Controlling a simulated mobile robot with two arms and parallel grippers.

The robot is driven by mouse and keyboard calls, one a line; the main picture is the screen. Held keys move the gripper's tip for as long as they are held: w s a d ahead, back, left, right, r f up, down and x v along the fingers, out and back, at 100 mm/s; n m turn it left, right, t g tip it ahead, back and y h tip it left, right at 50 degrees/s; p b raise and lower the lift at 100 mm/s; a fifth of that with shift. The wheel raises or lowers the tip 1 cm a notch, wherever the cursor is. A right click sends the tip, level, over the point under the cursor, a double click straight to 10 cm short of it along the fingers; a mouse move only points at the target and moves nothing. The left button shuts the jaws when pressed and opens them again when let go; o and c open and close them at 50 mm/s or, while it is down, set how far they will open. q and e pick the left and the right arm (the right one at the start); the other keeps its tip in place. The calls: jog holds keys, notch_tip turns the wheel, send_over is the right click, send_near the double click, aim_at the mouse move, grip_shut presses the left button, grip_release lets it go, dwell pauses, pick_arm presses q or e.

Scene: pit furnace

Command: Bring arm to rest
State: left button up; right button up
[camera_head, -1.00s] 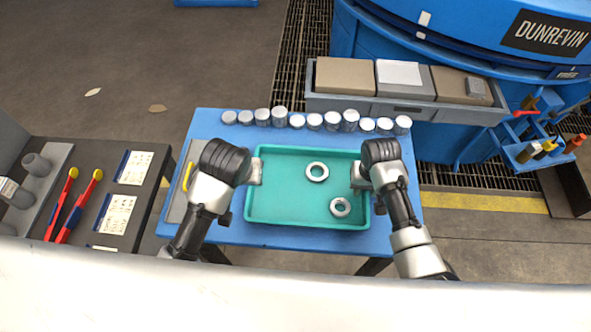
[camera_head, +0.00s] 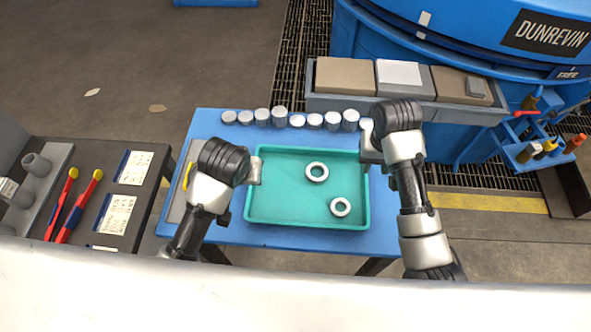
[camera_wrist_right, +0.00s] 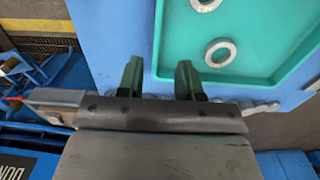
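My right gripper (camera_head: 368,154) is above the right edge of the teal tray (camera_head: 262,219), near the row of cylinders. Two metal rings lie flat in the tray, one upper ring (camera_head: 316,172) and one lower ring (camera_head: 340,207). Both also show in the right wrist view, apart from the fingers.
Several grey cylinders (camera_head: 263,117) stand along the back of the blue table (camera_head: 222,133); my right arm hides some. A bin of boxes (camera_head: 345,77) is behind, before the blue furnace (camera_head: 445,40). A dark bench (camera_head: 78,236) with red tongs stands left. A tool rack (camera_head: 528,151) is right.

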dwell(0.6)
